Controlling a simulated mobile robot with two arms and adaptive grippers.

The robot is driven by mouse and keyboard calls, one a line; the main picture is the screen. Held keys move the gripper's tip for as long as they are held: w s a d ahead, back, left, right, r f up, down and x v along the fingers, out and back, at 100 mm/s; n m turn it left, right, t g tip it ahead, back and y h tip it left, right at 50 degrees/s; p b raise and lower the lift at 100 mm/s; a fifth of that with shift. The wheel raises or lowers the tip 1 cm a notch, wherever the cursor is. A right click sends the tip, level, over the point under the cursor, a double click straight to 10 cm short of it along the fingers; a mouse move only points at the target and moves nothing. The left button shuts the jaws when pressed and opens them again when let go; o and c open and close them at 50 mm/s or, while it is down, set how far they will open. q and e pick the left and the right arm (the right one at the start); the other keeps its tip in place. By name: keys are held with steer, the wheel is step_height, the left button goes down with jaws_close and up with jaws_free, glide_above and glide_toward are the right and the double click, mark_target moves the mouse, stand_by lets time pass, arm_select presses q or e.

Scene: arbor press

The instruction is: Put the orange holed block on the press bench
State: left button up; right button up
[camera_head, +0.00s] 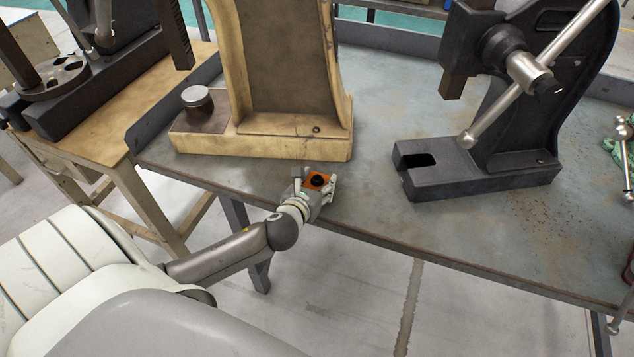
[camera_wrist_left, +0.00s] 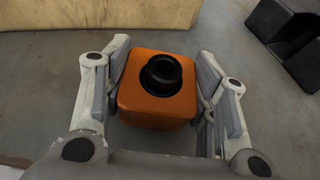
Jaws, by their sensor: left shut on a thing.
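The orange holed block (camera_head: 318,181) is a small cube with a black round piece at its top hole. It also shows large between the fingers in the left wrist view (camera_wrist_left: 158,107). My left gripper (camera_head: 316,187) is shut on it, one finger at each side. The gripper and block are at the front edge of the press bench (camera_head: 380,218), a grey worn metal top. I cannot tell whether the block touches the bench surface. My right gripper is not in view.
A cream press (camera_head: 270,142) stands just behind the block. A black arbor press (camera_head: 485,180) with a long lever stands to the right. Bare bench lies between them. A wooden table (camera_head: 150,95) with another black press is at the left.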

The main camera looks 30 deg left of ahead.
arm_select(q)
steer(key=shift+r, duration=0.1)
steer(key=o, duration=1.5)
steer(key=shift+c, duration=0.2)
steer(key=b+v, duration=0.1)
steer(key=v, duration=1.1)
